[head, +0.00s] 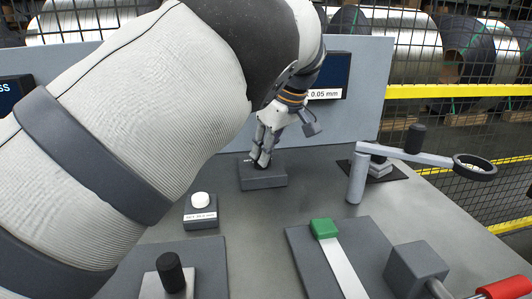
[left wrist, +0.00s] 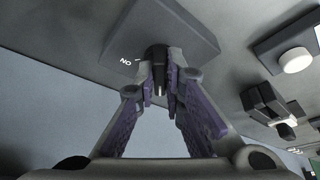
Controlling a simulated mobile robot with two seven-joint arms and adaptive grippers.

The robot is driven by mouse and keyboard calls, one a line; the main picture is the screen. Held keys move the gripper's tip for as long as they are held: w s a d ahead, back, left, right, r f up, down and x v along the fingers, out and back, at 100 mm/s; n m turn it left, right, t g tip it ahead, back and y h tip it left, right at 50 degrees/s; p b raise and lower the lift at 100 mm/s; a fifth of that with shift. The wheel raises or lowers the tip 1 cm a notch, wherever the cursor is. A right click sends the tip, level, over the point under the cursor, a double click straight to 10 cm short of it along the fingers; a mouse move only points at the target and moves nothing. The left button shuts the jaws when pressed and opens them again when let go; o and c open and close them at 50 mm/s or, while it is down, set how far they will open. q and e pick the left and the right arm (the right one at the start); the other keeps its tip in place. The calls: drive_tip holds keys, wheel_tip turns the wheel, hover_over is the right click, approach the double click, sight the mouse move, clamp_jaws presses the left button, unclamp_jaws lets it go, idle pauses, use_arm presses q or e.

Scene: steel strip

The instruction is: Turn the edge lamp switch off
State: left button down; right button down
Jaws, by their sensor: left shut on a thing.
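The switch (head: 262,178) is a dark grey box on the grey bench, near the back panel. Its small dark lever (left wrist: 158,58) sticks out of the box face. My left gripper (head: 263,158) reaches down to it from above, with its fingers shut on the lever. In the left wrist view the fingertips (left wrist: 162,78) sit around the lever, and the switch box (left wrist: 165,28) lies beyond them. White lettering on the box is partly hidden by the fingers. Which way the lever is set cannot be told. My right gripper is not in view.
A white button (head: 200,200) on a dark box stands left of the switch. A post with a swing arm and ring (head: 475,167) stands to the right. A strip with a green block (head: 324,228) lies in front. A mesh fence (head: 450,60) is behind.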

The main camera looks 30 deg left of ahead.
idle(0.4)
use_arm(q)
drive_tip(key=c, duration=1.7)
unclamp_jaws()
drive_tip(key=v, duration=1.2)
drive_tip(key=shift+w, duration=0.1)
drive_tip(key=shift+f, duration=0.1)
